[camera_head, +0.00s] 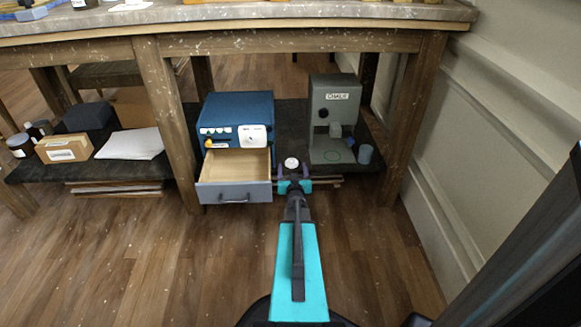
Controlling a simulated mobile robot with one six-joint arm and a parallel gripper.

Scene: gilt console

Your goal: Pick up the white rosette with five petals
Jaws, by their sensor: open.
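A small round white piece (292,163) shows right at the tip of my gripper (293,171), at the lower shelf's front edge. It may be the white rosette, but it is too small for me to count petals. My gripper has dark fingers and teal parts, and it is open. The white piece appears between or just beyond the fingertips. I cannot tell whether they touch it.
A blue cabinet (238,105) has its empty-looking drawer (234,192) pulled out, left of my gripper. A grey-green machine (334,112) and a small grey cup (365,154) stand right. Wooden legs (412,115) flank the lower shelf (187,118). Floor in front is clear.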

